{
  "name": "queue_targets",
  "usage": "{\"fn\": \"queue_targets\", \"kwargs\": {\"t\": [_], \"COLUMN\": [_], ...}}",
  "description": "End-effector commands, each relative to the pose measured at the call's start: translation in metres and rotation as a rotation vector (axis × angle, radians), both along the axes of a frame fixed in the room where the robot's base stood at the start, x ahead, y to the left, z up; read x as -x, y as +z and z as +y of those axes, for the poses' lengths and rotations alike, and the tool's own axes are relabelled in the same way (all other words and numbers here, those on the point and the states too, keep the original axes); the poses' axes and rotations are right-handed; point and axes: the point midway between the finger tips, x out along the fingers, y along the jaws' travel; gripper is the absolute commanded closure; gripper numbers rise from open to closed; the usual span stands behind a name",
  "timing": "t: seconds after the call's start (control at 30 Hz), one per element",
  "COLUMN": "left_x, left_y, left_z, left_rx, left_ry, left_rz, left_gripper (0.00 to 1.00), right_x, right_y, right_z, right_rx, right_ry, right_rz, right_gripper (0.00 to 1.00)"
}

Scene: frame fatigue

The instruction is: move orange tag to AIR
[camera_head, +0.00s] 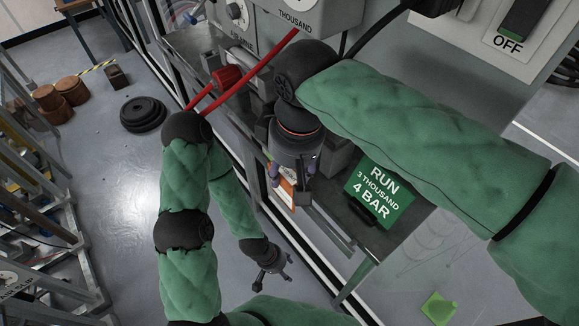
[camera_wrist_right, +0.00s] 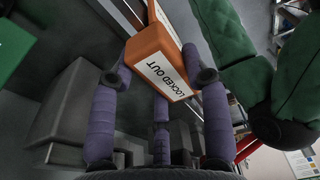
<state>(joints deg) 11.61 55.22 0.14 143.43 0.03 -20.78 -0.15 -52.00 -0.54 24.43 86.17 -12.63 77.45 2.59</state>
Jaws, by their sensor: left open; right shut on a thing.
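The orange tag (camera_wrist_right: 168,62) carries a white label reading "LOCKED OUT" in the right wrist view. My right gripper (camera_wrist_right: 160,80) is shut on it, with purple fingers on both sides. In the head view the tag (camera_head: 282,186) shows partly beside my right gripper (camera_head: 298,182), whose wrist hides much of it. A label starting with "AIR" (camera_head: 243,36) is on the grey machine, above a red fitting (camera_head: 226,77); its lettering is partly unclear. My left gripper (camera_head: 273,262) is open and empty, low over the floor.
A green sign (camera_head: 380,194) reading "RUN 3 THOUSAND 4 BAR" stands right of my right gripper. Red bars (camera_head: 245,72) cross near the fitting. A grey box (camera_head: 520,40) marked "OFF" is at the upper right. Floor at the left is mostly open around black discs (camera_head: 143,113).

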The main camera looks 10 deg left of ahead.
Motion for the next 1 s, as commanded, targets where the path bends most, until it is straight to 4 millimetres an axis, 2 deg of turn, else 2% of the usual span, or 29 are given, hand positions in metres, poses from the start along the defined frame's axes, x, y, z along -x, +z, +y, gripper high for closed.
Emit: {"fn": "queue_targets", "kwargs": {"t": [0.03,0.1,0.13,1.0], "left_x": [0.0,0.0,0.0,0.0], "left_y": [0.0,0.0,0.0,0.024], "left_z": [0.0,0.0,0.0,0.0], "left_rx": [0.0,0.0,0.0,0.0], "left_ry": [0.0,0.0,0.0,0.0], "left_rz": [0.0,0.0,0.0,0.0], "left_gripper": [0.44,0.44,0.44,0.44], "right_x": [0.0,0.0,0.0,0.0], "right_y": [-0.001,-0.001,-0.001,0.026], "right_z": [0.0,0.0,0.0,0.0], "right_rx": [0.001,0.001,0.001,0.0], "right_ry": [0.0,0.0,0.0,0.0], "right_rz": [0.001,0.001,0.001,0.0], "right_gripper": [0.7,0.9,0.92,0.93]}}
